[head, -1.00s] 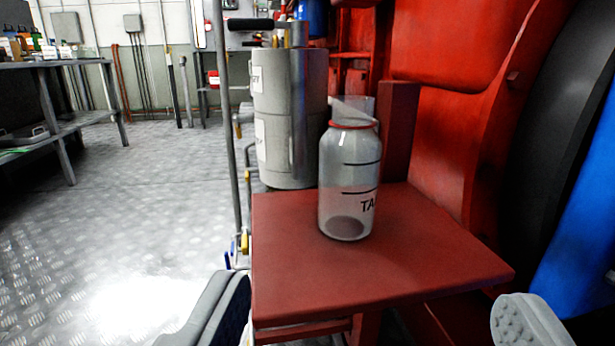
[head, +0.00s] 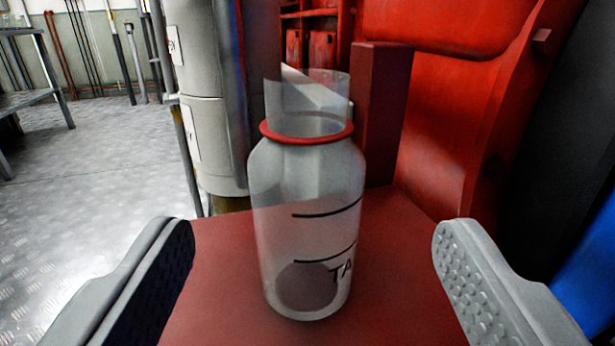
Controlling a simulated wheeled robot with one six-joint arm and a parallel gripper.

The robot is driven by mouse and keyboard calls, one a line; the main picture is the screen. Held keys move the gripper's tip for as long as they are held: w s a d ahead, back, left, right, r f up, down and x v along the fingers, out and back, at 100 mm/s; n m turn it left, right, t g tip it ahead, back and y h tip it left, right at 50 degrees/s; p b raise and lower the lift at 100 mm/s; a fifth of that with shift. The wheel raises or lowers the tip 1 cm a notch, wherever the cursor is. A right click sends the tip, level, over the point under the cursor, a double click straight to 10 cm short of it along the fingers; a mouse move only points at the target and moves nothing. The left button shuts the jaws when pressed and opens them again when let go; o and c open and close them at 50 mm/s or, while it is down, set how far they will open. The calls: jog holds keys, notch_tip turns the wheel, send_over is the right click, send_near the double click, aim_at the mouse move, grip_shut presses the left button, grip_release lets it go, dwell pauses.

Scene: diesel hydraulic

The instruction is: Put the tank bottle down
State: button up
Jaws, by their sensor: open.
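The tank bottle (head: 305,215) is a clear bottle with a red ring at its neck, black level lines and the letters "TA" in view. It stands upright on a red shelf (head: 210,285). My gripper (head: 315,250) is open, with one finger to the left of the bottle and one to the right. Both fingers are apart from the bottle, with a gap on each side. The bottle's lower part shows a dark round patch at the bottom.
A red post (head: 382,115) rises behind the bottle, and red machinery (head: 470,80) fills the right side. A grey cylinder (head: 207,110) stands at the back left. A blue part (head: 590,270) is at the right edge. Open metal floor (head: 95,180) lies to the left.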

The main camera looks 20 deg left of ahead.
aim_at(306, 209)
jog(key=shift+x, duration=2.7)
jog(key=shift+a+f, duration=0.1)
jog(key=c, duration=1.2)
